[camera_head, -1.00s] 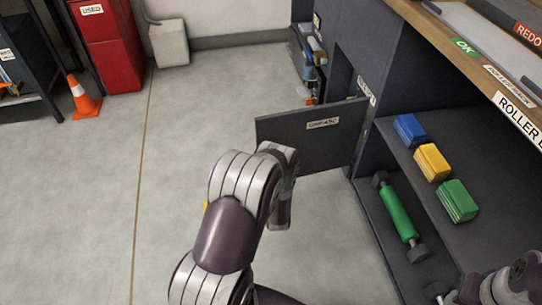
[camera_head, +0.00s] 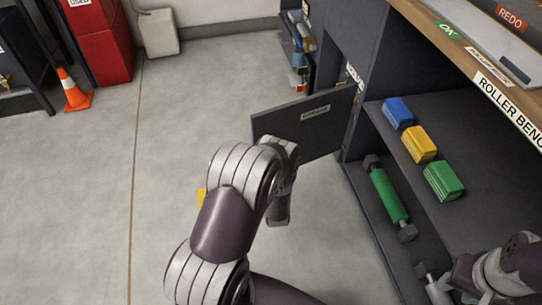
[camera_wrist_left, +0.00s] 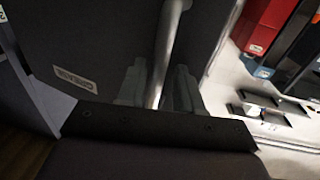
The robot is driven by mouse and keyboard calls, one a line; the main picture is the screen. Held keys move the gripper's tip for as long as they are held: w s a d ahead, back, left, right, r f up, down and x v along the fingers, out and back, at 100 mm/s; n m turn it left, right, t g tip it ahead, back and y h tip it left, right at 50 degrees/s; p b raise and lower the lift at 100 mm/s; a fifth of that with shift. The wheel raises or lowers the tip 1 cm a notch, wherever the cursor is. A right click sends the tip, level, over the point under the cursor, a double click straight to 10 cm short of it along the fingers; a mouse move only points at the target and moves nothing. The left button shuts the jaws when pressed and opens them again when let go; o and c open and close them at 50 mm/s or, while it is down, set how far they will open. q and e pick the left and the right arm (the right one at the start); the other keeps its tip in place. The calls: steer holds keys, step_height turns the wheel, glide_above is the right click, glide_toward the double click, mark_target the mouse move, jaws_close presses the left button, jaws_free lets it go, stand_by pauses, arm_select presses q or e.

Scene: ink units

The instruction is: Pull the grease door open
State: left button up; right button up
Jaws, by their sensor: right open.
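The grease door (camera_head: 300,124) is a dark grey panel with a white label, standing swung out from the cabinet. The left wrist view shows its dark face (camera_wrist_left: 100,45), its label and a long grey handle bar (camera_wrist_left: 172,40). My left gripper (camera_wrist_left: 160,90) has one finger on each side of this bar and appears shut on it. In the head view my left wrist is at the door's lower free side and hides the handle. My right arm (camera_head: 500,275) is at the lower right, by the shelves; its gripper (camera_head: 458,277) is open, only partly seen.
The cabinet shelf (camera_head: 470,135) holds blue (camera_head: 397,113), yellow (camera_head: 419,144) and green (camera_head: 444,181) blocks. A green roller (camera_head: 389,196) lies below. An orange cone (camera_head: 74,90) and a red cabinet (camera_head: 101,40) stand far left. The floor on the left is clear.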

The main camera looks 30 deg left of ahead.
arm_select(q)
steer(key=shift+s+d, duration=0.15)
steer(key=shift+d, duration=0.05)
steer(key=p+v, duration=0.4)
steer(key=v, duration=0.8)
